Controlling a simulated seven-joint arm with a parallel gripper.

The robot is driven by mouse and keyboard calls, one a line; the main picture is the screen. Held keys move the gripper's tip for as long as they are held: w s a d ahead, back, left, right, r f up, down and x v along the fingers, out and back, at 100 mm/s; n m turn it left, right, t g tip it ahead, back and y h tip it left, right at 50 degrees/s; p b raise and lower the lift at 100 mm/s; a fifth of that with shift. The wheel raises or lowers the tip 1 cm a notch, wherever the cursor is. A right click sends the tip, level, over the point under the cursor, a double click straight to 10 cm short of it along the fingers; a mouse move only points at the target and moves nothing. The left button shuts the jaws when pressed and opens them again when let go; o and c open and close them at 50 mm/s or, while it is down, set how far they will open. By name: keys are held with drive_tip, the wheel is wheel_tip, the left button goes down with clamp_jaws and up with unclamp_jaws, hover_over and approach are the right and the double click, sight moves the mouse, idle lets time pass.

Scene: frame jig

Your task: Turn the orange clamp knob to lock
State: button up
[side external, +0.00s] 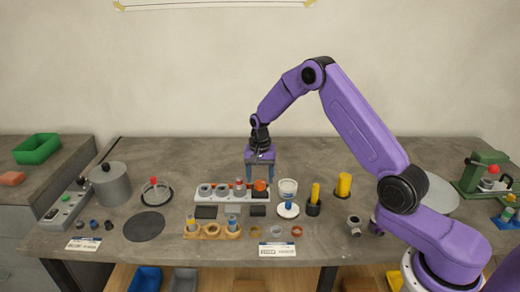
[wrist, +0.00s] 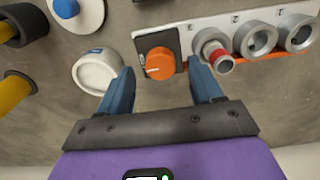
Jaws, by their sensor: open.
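The orange clamp knob (wrist: 160,63) is a round dial with a white pointer line, set on a dark square plate at the end of a white jig strip (wrist: 215,14). In the side view the knob (side external: 260,185) sits at the strip's right end. My gripper (wrist: 164,80) is open, its two blue fingers pointing down. In the wrist view the fingertips lie on either side of the knob, with gaps between. The gripper (side external: 259,180) also shows above the knob in the side view. I cannot tell how high the fingertips are. The lock marking is too small to read.
Beside the knob, the strip holds a red-topped part (wrist: 215,52) and grey rings (wrist: 256,36), close to one finger. A white round container (wrist: 98,70) stands near the other finger. Yellow cylinders (side external: 343,185) and small parts stand around. A dark round mat (side external: 144,226) lies left.

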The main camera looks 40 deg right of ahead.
sight(259, 185)
wheel_tip(259, 185, up, 15)
idle(0.4)
drive_tip(key=shift+r, duration=0.1)
drive_tip(key=s+a+r+n, duration=0.3)
drive_tip(key=s+a+n, duration=0.7)
drive_tip(key=s+a, duration=0.5)
drive_tip(key=s+d+f+n, duration=0.1)
drive_tip(key=s+n, duration=0.5)
drive_tip(key=s, duration=0.6)
drive_tip(key=s+d+f+n, duration=0.1)
drive_tip(key=s+d+n, duration=0.2)
drive_tip(key=s, duration=1)
drive_tip(key=n, duration=0.2)
drive_tip(key=shift+s+d+n, duration=0.2)
drive_tip(key=shift+d+n, duration=0.1)
drive_tip(key=shift+n, duration=0.1)
